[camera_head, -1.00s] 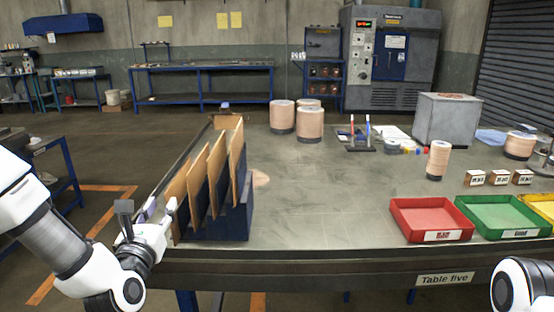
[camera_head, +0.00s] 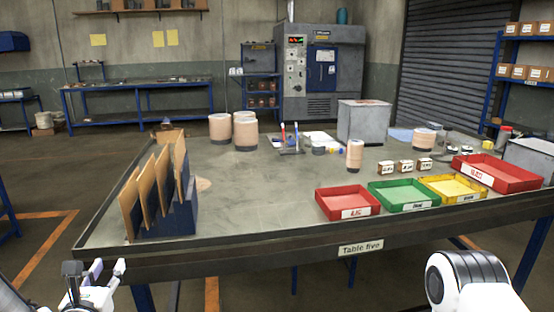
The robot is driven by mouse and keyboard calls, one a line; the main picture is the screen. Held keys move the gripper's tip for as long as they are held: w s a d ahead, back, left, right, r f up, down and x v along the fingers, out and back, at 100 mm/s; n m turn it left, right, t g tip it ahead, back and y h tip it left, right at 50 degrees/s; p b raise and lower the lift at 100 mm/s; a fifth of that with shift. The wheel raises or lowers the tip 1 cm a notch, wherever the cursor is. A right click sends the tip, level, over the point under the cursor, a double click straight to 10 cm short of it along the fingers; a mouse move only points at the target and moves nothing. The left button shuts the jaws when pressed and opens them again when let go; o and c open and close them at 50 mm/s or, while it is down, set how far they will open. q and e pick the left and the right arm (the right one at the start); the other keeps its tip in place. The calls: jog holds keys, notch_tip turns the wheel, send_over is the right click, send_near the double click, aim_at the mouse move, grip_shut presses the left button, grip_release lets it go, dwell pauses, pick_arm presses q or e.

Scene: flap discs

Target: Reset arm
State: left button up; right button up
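My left gripper (camera_head: 108,270) is at the bottom left, in front of the table's near edge and below the tabletop in the picture. Its two fingertips are apart, with nothing between them. My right arm shows only as a white and black link at the bottom right; its gripper is out of view. A dark blue rack (camera_head: 181,217) stands at the table's left end, holding several upright tan boards (camera_head: 163,182). The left gripper is apart from the rack.
The table (camera_head: 262,205) has a raised front edge. Red (camera_head: 322,207), green (camera_head: 378,198) and yellow (camera_head: 431,188) trays line its right front, with a larger red tray (camera_head: 506,187) beyond. Tan disc stacks (camera_head: 245,133) stand at the back. The middle is clear.

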pick_arm(q)
jog(key=s+d+f+m+g+h+p, duration=0.1)
jog(key=s+d+f+m+g+p, duration=0.15)
jog(key=f, duration=0.55)
jog(key=s+d+f+m+g+h+p, duration=0.1)
jog(key=s+d+f+m+g+p, duration=0.2)
jog(key=f, duration=0.4)
jog(key=s+d+f+m+g, duration=0.1)
jog(key=s+f+m+g, duration=0.2)
jog(key=s+m, duration=0.5)
jog(key=s+d+f+m+g+h+p, duration=0.1)
jog(key=s+f+m+g, duration=0.3)
jog(key=m, duration=0.9)
jog(key=s+d+f+m+g, duration=0.3)
jog(key=s+f+m, duration=0.4)
jog(key=s+m, duration=0.3)
jog(key=shift+s+d+m+g+h+p, duration=0.15)
jog(key=shift+s+m+g+h+p, duration=0.2)
jog(key=shift+s+g, duration=0.45)
jog(key=shift+w, duration=0.1)
jog(key=shift+c, duration=0.2)
